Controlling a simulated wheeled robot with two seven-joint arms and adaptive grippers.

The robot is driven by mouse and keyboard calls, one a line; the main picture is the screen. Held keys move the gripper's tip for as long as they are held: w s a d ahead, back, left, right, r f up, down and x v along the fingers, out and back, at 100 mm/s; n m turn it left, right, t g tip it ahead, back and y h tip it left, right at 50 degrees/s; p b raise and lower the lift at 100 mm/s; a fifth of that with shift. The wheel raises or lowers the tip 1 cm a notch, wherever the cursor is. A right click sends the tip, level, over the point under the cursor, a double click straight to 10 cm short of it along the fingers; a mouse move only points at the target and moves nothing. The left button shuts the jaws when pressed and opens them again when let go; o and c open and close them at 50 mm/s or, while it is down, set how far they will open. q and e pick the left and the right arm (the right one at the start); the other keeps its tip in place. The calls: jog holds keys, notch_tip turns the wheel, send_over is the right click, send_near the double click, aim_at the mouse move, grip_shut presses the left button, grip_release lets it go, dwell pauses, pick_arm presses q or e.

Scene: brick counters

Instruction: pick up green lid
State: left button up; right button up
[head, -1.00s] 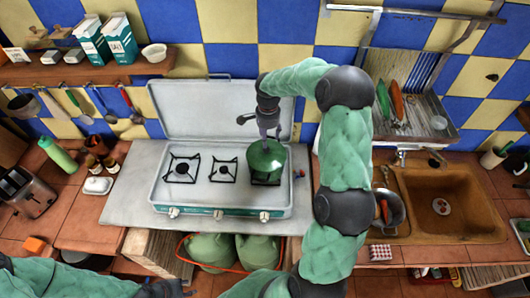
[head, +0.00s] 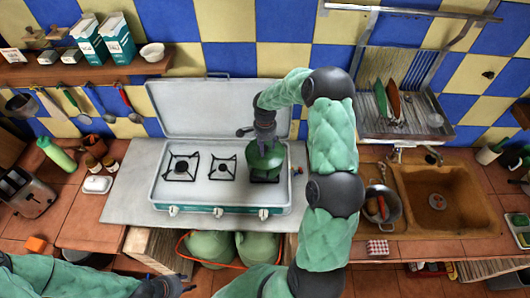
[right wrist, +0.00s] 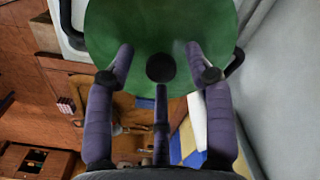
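The green lid (head: 264,160) is at the right burner of the stove. My right gripper (head: 264,140) is right above it, pointing down, and hides part of it. In the right wrist view the lid (right wrist: 160,25) fills the top middle, with its dark round knob (right wrist: 160,68) between the spread fingers of my right gripper (right wrist: 161,66). The fingers are open and do not visibly close on the knob. My left gripper (head: 172,288) is low at the bottom left, away from the lid; its fingers are too small to read.
The white stove (head: 222,190) has two bare burners left of the lid, and its raised cover (head: 200,105) stands behind. A metal pan (head: 383,205) and the sink (head: 455,215) are to the right. A toaster (head: 30,192) and green bottle (head: 56,153) stand at the left.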

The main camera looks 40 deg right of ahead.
grip_shut()
jog(key=shift+r, duration=0.1)
